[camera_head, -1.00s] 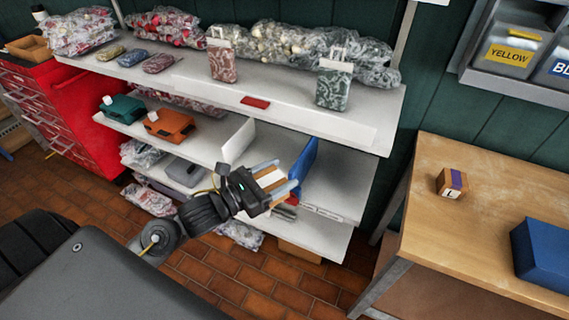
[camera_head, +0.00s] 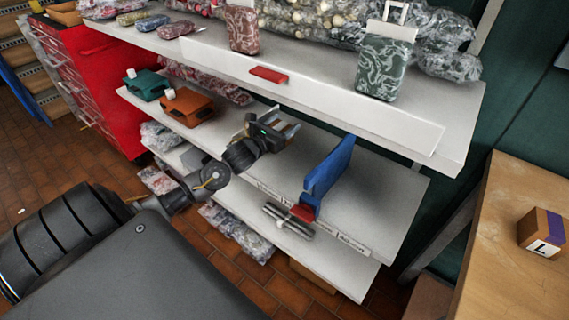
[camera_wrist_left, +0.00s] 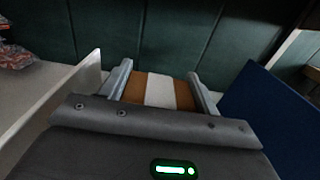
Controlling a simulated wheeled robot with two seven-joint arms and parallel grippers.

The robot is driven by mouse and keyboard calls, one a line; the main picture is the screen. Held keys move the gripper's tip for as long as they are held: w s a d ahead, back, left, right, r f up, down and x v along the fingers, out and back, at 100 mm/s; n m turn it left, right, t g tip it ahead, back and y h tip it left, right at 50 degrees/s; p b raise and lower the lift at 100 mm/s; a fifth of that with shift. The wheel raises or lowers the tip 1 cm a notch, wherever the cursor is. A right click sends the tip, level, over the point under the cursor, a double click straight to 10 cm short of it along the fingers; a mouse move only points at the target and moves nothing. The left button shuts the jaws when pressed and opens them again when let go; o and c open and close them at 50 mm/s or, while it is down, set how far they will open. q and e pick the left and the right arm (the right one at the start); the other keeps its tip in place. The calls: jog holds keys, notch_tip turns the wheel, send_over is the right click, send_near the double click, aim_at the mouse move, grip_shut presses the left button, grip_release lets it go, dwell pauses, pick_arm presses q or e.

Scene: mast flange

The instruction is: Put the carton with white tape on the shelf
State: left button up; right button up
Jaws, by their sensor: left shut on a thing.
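My left gripper (camera_head: 290,128) reaches over the middle shelf (camera_head: 375,200), under the upper board. It also shows in the left wrist view (camera_wrist_left: 160,82). Its two fingers are shut on the brown carton with white tape (camera_wrist_left: 133,88), one finger on each side. The white tape runs down the middle of the carton's visible face. In the head view the carton is mostly hidden by the gripper. I cannot tell whether its underside touches the shelf. My right gripper is not in view.
A blue upright divider (camera_head: 328,172) stands right of the gripper, and a white divider (camera_wrist_left: 85,80) on its left. Teal (camera_head: 146,84) and orange (camera_head: 188,106) boxes sit farther left. The upper shelf (camera_head: 325,98) overhangs. A purple-taped carton (camera_head: 541,232) stands on the bench.

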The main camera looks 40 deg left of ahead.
pick_arm(q)
jog(key=shift+w+a, duration=0.2)
jog(key=f, duration=0.5)
jog(key=shift+s+a+f, duration=0.15)
jog(key=shift+s+a, duration=0.05)
jog(key=shift+d+f+b, duration=0.1)
jog(key=shift+f+b, duration=0.25)
jog(key=shift+f, duration=2)
jog(key=o, duration=0.8)
jog(key=shift+f, duration=0.1)
jog(key=o, duration=0.3)
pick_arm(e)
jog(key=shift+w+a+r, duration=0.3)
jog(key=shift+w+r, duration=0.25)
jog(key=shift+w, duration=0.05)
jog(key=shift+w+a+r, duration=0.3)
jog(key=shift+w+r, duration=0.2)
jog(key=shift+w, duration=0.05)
